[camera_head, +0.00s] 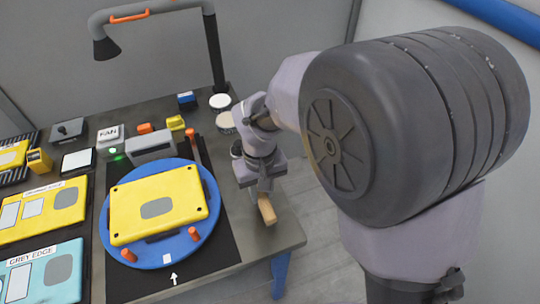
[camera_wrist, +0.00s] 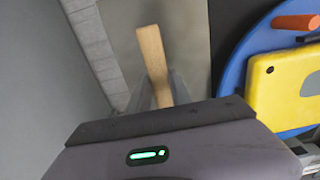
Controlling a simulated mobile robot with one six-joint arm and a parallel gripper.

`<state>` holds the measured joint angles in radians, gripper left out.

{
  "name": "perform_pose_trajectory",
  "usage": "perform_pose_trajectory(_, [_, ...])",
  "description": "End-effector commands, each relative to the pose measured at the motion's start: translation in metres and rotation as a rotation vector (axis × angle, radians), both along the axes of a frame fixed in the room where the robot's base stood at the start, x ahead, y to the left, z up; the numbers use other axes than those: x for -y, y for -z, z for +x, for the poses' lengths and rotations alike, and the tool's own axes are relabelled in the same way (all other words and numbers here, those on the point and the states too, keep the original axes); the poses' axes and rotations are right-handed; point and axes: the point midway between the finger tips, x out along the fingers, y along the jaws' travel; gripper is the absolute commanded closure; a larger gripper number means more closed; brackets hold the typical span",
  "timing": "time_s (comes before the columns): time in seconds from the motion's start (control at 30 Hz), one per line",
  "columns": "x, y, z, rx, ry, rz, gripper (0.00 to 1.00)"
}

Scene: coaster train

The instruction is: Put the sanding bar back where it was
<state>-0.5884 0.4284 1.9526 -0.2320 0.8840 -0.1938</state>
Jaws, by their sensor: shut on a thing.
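A wooden sanding bar (camera_head: 267,209) is held in my gripper (camera_head: 262,190) near the right edge of the workbench. In the wrist view the tan sanding bar (camera_wrist: 155,65) sticks out beyond the dark gripper body, and its near end is hidden behind that body. I cannot tell whether the bar touches the bench top (camera_head: 258,237).
Left of my gripper, a blue round turntable (camera_head: 163,259) carries a yellow panel (camera_head: 150,203) between orange pegs. Teal and yellow panels (camera_head: 40,278) lie further left. A lamp (camera_head: 106,48) arches over the back. Small round tins (camera_head: 220,101) stand behind my gripper.

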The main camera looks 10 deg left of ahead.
Motion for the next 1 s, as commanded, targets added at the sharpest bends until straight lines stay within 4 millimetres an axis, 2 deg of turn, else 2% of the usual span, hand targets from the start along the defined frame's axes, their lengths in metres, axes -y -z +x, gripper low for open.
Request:
perform_pose_trajectory(0.2, [0.000, 0.037, 0.001, 0.000, -0.001, -0.001, 1.00])
perform_pose_trajectory(0.53, [0.000, 0.038, 0.001, -0.001, 0.000, -0.001, 1.00])
perform_pose_trajectory(0.57, [0.000, 0.038, 0.001, -0.001, 0.000, -0.001, 0.71])
perform_pose_trajectory(0.67, [0.000, 0.037, 0.001, -0.001, 0.000, -0.001, 0.53])
perform_pose_trajectory(0.93, [0.000, 0.037, 0.001, -0.001, 0.000, -0.001, 0.53])
perform_pose_trajectory(1.0, [0.000, 0.030, 0.001, 0.000, 0.000, 0.000, 0.53])
